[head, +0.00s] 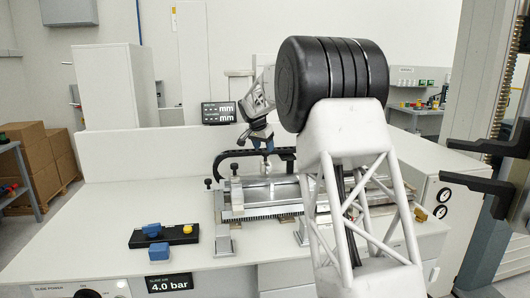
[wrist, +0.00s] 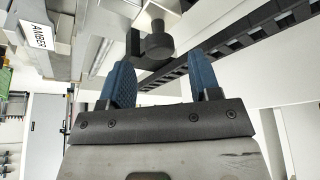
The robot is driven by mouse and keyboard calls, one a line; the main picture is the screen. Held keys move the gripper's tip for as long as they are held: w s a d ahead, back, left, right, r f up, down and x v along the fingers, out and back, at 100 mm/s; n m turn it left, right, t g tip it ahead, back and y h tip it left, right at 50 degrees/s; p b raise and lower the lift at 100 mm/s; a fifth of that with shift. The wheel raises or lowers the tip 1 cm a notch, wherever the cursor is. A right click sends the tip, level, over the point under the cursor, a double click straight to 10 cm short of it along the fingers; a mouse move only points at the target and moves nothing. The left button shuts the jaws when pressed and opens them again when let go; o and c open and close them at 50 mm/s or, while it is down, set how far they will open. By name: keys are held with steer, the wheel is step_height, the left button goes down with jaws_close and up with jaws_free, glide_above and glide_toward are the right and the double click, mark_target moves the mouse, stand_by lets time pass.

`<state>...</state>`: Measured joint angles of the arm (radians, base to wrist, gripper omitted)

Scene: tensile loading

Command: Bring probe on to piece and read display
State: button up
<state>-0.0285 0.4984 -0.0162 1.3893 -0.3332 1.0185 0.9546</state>
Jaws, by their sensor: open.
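My gripper (head: 262,146) hangs over the slide fixture in the head view, its blue fingers pointing down. In the wrist view my gripper (wrist: 161,72) is open, with nothing between its fingers. A dark round knob (wrist: 158,44) on a dark block shows just beyond the fingertips, roughly in line with the gap; it may belong to the probe, but I cannot tell. The display (head: 219,112) is dark with two lines ending in "mm"; dashes seem to stand in place of digits. The silver slide fixture (head: 262,194) lies below my gripper. I cannot clearly pick out the piece.
A curved black cable guide (head: 240,155) arches behind the fixture. A black holder (head: 165,237) with blue and yellow parts and a "4.0 bar" sign (head: 170,283) are at the front left. An "AMBER" label (wrist: 38,40) shows in the wrist view.

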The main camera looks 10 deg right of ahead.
mark_target(265, 152)
steer(key=shift+x, duration=1.5)
steer(key=c, duration=0.8)
steer(key=shift+s, duration=0.15)
steer(key=s, duration=0.7)
steer(key=o, duration=0.8)
